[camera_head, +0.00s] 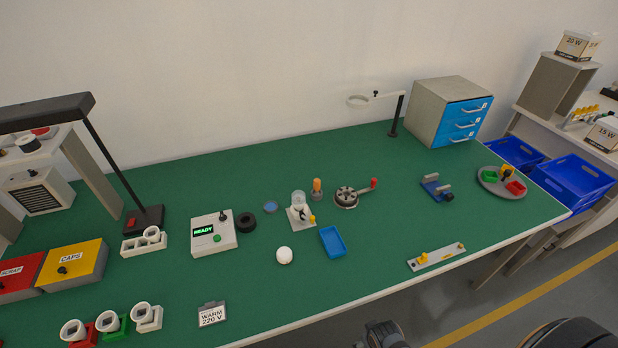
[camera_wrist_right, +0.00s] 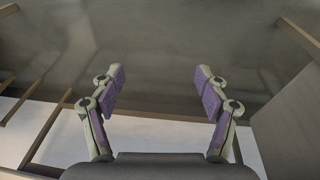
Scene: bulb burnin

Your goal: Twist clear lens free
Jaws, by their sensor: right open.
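A clear, cup-like piece (camera_head: 298,198), which looks like the clear lens, stands upright on a small white-based fixture (camera_head: 301,217) near the middle of the green bench. Whether it is seated in the fixture or only resting on it is too small to tell. My right gripper (camera_wrist_right: 158,95) is open in the right wrist view, its two purple-padded fingers wide apart with nothing between them. That view shows a dull surface and beams, and no lens. My left gripper is not in view.
Close to the fixture are an orange-topped piece (camera_head: 317,189), a round grey holder (camera_head: 346,197), a blue tray (camera_head: 333,242), a white ball-like bulb (camera_head: 284,255) and a READY box (camera_head: 213,234). A lamp (camera_head: 145,219) stands left. The front middle of the green bench (camera_head: 300,295) is clear.

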